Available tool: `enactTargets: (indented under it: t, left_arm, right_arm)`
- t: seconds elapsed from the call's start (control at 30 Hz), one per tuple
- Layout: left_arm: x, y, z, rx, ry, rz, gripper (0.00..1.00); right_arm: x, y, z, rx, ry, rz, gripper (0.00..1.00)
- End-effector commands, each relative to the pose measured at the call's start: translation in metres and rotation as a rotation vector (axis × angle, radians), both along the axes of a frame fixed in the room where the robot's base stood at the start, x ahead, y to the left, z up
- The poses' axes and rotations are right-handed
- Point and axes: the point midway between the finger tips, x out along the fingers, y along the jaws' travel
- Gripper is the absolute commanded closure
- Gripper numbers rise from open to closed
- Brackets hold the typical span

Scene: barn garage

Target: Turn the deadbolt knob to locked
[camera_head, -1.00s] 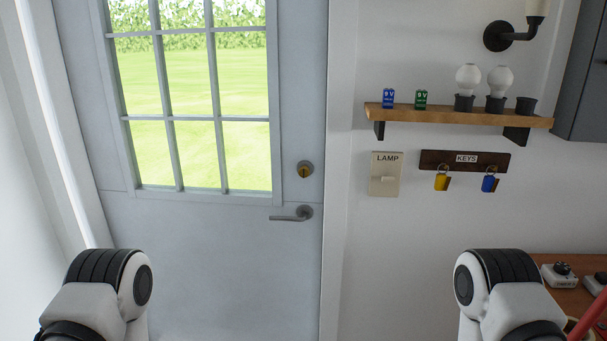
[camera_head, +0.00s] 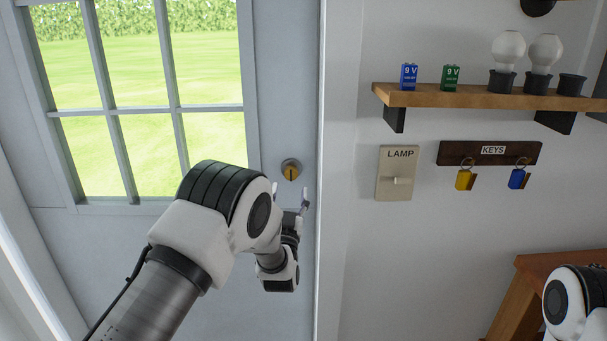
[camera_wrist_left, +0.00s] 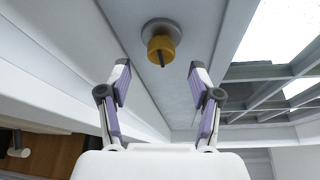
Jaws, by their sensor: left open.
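The deadbolt knob (camera_head: 290,170) is a small brass-coloured knob on a round grey plate, on the right side of the grey door (camera_head: 50,230). Its slot line looks about upright in the head view. In the left wrist view the knob (camera_wrist_left: 161,47) sits beyond and between the fingertips, not touching them. My left gripper (camera_head: 290,195) is open and empty just below the knob; its fingers (camera_wrist_left: 157,72) point toward it. My left arm hides the door lever. My right gripper is outside the frames; only part of my right arm shows at the lower right.
Right of the door, the wall holds a LAMP switch (camera_head: 396,173), a key rack (camera_head: 489,153) with yellow and blue key tags, and a wooden shelf (camera_head: 470,97) with batteries and bulbs. A wooden table (camera_head: 530,285) stands at lower right. The wall below the switch is clear.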

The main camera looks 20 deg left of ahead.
Motion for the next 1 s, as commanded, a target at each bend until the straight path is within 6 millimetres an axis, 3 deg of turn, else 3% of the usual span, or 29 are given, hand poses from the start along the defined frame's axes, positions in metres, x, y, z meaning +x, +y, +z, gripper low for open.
enactTargets:
  t: [0.3,0.63,0.8,1.0]
  left_arm:
    - [0.052,0.011,0.024,-0.001,0.001,0.0,0.36]
    - [0.061,0.012,0.025,0.0,0.004,0.0,0.36]
    - [0.06,0.012,0.025,0.0,0.004,-0.001,0.96]
    - [0.06,0.012,0.024,0.001,0.007,-0.001,0.96]
  right_arm:
    - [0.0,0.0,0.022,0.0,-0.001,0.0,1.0]
    - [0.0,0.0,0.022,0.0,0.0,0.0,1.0]
    - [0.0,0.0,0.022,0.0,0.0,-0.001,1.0]
    - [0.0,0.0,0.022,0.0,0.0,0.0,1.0]
